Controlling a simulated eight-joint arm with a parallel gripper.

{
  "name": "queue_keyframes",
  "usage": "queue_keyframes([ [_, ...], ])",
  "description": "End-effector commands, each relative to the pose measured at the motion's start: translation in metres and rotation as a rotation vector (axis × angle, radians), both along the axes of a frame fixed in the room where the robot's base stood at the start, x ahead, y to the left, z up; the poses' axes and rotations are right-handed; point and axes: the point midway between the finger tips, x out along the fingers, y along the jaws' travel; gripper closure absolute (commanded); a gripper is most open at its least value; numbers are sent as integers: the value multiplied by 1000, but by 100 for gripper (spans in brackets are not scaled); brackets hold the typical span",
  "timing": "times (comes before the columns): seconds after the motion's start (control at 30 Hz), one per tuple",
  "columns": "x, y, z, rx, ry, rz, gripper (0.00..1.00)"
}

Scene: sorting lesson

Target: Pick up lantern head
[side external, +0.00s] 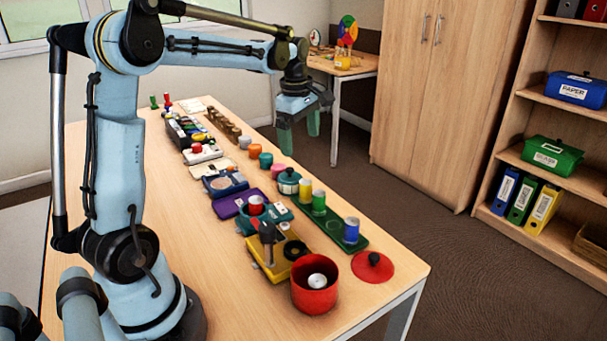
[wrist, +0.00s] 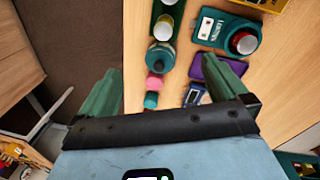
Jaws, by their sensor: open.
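A teal tray (side external: 279,214) stands mid-table in the side view. In the wrist view this tray (wrist: 212,30) carries a label that appears to read LANTERN. A red cylinder with a pale top (side external: 256,205) sits in it; it also shows in the wrist view (wrist: 243,44). I cannot tell for sure that this is the lantern head. My gripper (side external: 299,131) has green fingers, spread apart and empty. It hangs above the table's right edge, beyond the teal tray and apart from it. In the wrist view the tray lies ahead, right of the gap between the fingers (wrist: 163,73).
A purple tray (side external: 226,207) adjoins the teal tray. A yellow tray (side external: 262,268) with a dark upright tool, a red pot (side external: 314,296) and a red lid (side external: 373,266) are at the near end. A green strip (side external: 340,231) holds colored cylinders.

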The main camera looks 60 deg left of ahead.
Motion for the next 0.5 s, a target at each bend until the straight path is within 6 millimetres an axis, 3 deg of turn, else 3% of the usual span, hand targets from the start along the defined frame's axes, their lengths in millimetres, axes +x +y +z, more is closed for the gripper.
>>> queue_keyframes([
  [0.03, 3, 15, -5, -17, 18, 94, 0],
  [0.2, 6, 44, -19, -55, 69, 334, 0],
  [0.5, 6, 55, -43, -69, 89, 431, 0],
])
